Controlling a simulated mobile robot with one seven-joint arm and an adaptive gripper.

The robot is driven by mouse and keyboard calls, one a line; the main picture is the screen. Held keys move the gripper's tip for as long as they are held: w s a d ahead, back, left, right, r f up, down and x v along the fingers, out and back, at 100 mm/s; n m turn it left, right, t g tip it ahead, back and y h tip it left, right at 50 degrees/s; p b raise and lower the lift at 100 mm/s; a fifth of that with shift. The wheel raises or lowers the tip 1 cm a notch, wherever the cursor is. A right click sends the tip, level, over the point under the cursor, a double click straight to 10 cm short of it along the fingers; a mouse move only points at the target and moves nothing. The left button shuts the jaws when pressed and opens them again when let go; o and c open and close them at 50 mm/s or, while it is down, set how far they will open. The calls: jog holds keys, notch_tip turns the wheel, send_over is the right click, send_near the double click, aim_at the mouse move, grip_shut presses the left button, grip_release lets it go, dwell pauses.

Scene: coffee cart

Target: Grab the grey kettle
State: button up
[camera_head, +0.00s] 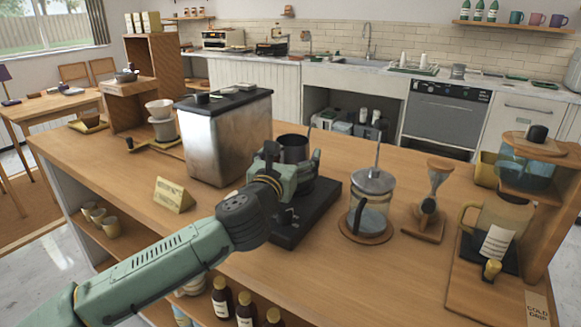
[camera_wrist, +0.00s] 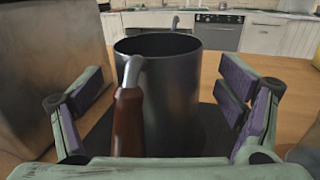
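The grey kettle (camera_head: 293,148) is a dark metal cylinder, open at the top. It stands upright on a black flat base (camera_head: 316,214) on the wooden counter. In the wrist view the kettle (camera_wrist: 178,95) fills the middle, with its brown handle (camera_wrist: 129,122) facing the camera, a little left of centre. My gripper (camera_wrist: 163,95) is open, with one finger on each side of the kettle. Gaps show between the fingers and the kettle walls. In the head view my gripper (camera_head: 294,168) and wrist hide the kettle's lower part.
A large metal box-shaped machine (camera_head: 228,140) stands close on the left. A French press (camera_head: 371,205) stands to the right, then a grinder-like stand (camera_head: 430,205) and a coffee brewer stand (camera_head: 500,220). A small sign (camera_head: 173,195) sits front left. Counter between sign and base is mostly clear.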

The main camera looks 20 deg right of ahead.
jog(key=c, duration=1.6)
